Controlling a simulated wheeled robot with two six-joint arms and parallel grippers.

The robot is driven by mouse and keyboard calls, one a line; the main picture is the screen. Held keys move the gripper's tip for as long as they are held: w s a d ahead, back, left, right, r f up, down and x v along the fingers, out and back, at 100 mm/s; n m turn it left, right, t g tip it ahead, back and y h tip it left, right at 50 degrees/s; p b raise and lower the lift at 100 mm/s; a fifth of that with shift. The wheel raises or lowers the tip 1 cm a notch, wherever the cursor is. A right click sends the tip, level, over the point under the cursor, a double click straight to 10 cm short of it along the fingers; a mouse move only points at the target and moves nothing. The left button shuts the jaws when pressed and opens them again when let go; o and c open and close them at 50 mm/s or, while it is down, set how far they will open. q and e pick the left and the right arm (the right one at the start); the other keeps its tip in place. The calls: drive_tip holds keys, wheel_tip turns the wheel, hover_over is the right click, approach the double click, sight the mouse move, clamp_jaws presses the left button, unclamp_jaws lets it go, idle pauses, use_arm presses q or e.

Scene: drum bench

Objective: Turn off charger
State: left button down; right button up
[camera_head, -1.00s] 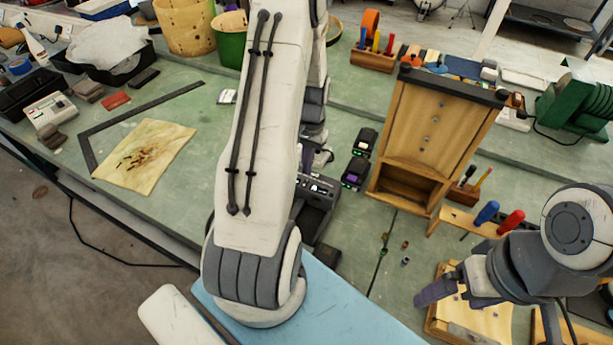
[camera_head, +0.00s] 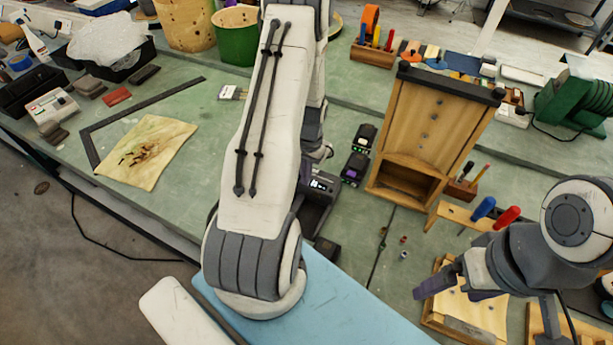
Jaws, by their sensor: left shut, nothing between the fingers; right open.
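A black charger (camera_head: 318,196) with a small lit display stands on the green bench, partly hidden behind my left arm. Two black battery-like units, one (camera_head: 364,138) with a green light and one (camera_head: 354,169) with a purple patch, sit beyond it to the right. My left gripper (camera_head: 325,152) is shut and empty, just beyond the charger and mostly hidden by my own arm; I cannot tell whether it touches anything. My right gripper (camera_head: 452,287) is open and empty at the lower right, over a wooden piece.
A wooden cabinet (camera_head: 432,122) stands right of the battery-like units. Red (camera_head: 507,217) and blue (camera_head: 483,208) handled tools rest in a wooden rack. A stained cloth (camera_head: 147,150) and a black metal square (camera_head: 140,109) lie left. Small parts lie on the bench between charger and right gripper.

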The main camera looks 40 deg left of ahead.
use_arm(q)
drive_tip(key=shift+w, duration=0.1)
drive_tip(key=shift+w+a+r, duration=0.15)
drive_tip(key=shift+w+a, duration=0.05)
drive_tip(key=shift+w, duration=0.5)
